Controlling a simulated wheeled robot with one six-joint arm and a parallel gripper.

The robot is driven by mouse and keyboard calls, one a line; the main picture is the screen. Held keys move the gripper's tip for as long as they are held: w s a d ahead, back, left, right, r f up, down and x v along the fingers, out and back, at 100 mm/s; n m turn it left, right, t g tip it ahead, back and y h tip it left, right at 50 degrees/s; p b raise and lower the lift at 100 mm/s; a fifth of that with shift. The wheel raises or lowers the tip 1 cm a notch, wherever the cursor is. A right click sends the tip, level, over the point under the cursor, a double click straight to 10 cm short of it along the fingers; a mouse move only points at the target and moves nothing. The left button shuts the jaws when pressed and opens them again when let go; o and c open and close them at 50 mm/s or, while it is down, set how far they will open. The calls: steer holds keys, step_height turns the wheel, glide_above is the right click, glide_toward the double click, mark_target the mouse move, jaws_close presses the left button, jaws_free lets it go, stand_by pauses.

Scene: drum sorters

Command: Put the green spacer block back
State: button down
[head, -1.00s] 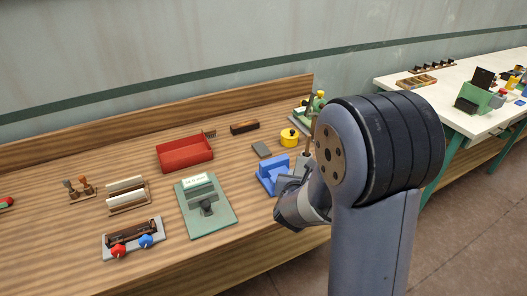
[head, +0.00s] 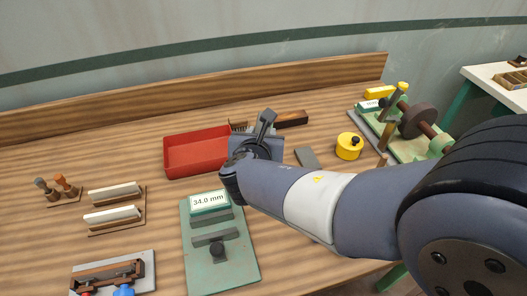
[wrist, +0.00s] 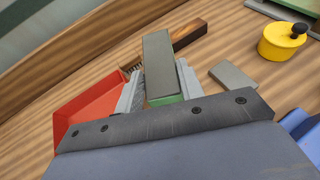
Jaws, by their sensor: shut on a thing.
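The spacer block (wrist: 158,62) is in my gripper in the wrist view. Its long upper face looks grey-green, and a bright green edge shows at its near end. My gripper (wrist: 160,82) has its two grey fingers on either side of the block, shut on it. In the head view my gripper (head: 262,128) is over the bench, beside the right end of the red tray (head: 183,172). My wrist hides most of the block there.
A green gauge reading 34.0 mm (head: 210,203) lies in front of the tray. A brush with a dark wooden handle (head: 292,119), a grey plate (head: 306,158) and a yellow pot (head: 349,147) are behind and right. A green machine (head: 415,125) stands further right.

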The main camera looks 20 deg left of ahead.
steer(key=shift+a+f, duration=0.3)
steer(key=shift+a, duration=0.05)
step_height(320, 180, down, 9)
steer(key=b, duration=0.2)
steer(key=shift+f+b, duration=0.1)
steer(key=shift+b, duration=0.3)
steer(key=shift+f, duration=0.15)
steer(key=c, duration=0.9)
jaws_free()
steer(key=shift+f, duration=0.1)
